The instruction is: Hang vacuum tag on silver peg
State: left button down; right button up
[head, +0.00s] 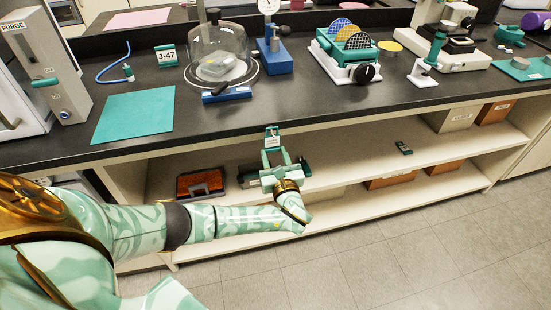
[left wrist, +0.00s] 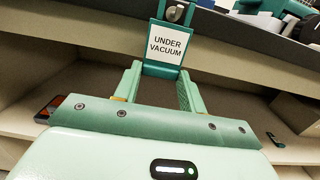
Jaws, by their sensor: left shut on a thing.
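The vacuum tag (head: 272,141) is a small teal plate with a white label. In the left wrist view the tag (left wrist: 168,44) reads "UNDER VACUUM" and is upright. My left gripper (head: 276,153) is shut on the tag's lower part, in front of the bench's front edge. Its fingers (left wrist: 158,76) also show in the left wrist view. A round silver end, which looks like the silver peg (left wrist: 175,13), shows within the tag's teal top part. I cannot tell whether the peg passes through the tag or is only behind it. My right gripper is not in view.
The dark bench top (head: 210,115) lies just above the tag. Below, an open shelf (head: 340,195) holds boxes and a small dark green item (head: 403,148).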

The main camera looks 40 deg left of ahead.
pick_arm(q)
jog(key=shift+f, duration=0.5)
dwell(0.3)
jog(key=c, duration=0.7)
grip_release()
jog(key=shift+c, duration=0.2)
jog(key=shift+c, duration=0.5)
jog(key=p+v, duration=0.2)
jog(key=v, duration=0.6)
jog(key=shift+s, duration=0.1)
jog(key=p+v, duration=0.1)
jog(key=v, duration=1.5)
